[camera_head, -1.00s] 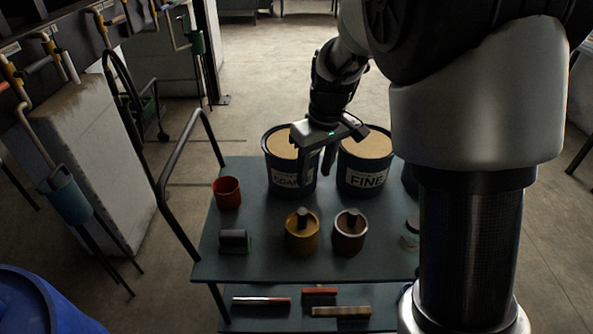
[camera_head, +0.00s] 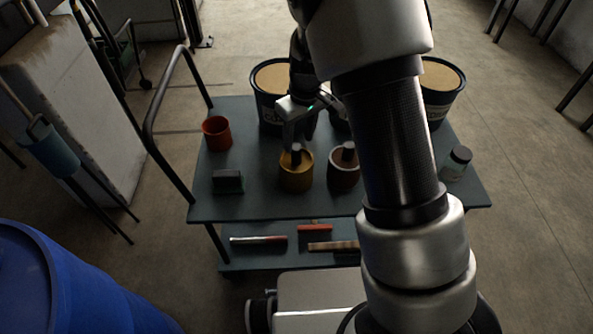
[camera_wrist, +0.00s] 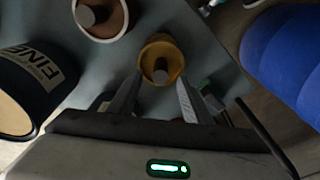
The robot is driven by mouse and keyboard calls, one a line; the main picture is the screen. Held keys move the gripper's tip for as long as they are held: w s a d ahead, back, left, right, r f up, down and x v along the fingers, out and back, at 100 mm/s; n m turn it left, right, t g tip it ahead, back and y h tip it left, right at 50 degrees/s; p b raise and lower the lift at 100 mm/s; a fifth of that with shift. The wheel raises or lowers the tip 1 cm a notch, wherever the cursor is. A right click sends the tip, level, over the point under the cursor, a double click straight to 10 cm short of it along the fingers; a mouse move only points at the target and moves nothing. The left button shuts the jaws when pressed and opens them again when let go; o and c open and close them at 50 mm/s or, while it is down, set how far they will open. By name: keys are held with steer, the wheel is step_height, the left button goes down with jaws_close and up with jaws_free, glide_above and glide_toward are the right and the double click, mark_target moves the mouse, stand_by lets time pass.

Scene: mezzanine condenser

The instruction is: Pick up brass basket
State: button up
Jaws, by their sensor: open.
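The brass basket (camera_head: 296,172) is a round golden-yellow pot with a dark upright knob in its middle, standing on the cart's top shelf. In the wrist view the basket (camera_wrist: 173,60) lies just beyond the fingertips, roughly between their lines. My gripper (camera_head: 299,140) is above and slightly behind the basket, pointing down. In the wrist view my gripper (camera_wrist: 160,82) has its two fingers spread apart with nothing between them. The fingers look apart from the basket, though the exact height gap is hard to tell.
A similar brown-red basket (camera_head: 343,168) stands close to the right. A red cup (camera_head: 217,134) and a dark block (camera_head: 228,181) are to the left. Large dark tubs (camera_head: 441,88) stand behind; one labelled FINE (camera_wrist: 40,75) is near my gripper. A jar (camera_head: 457,163) sits at right.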

mark_target(297, 147)
steer(key=f, duration=0.3)
steer(key=f+b, duration=0.1)
steer(key=f, duration=0.1)
steer(key=shift+w+a, duration=0.3)
steer(key=shift+w, duration=0.05)
jaws_close()
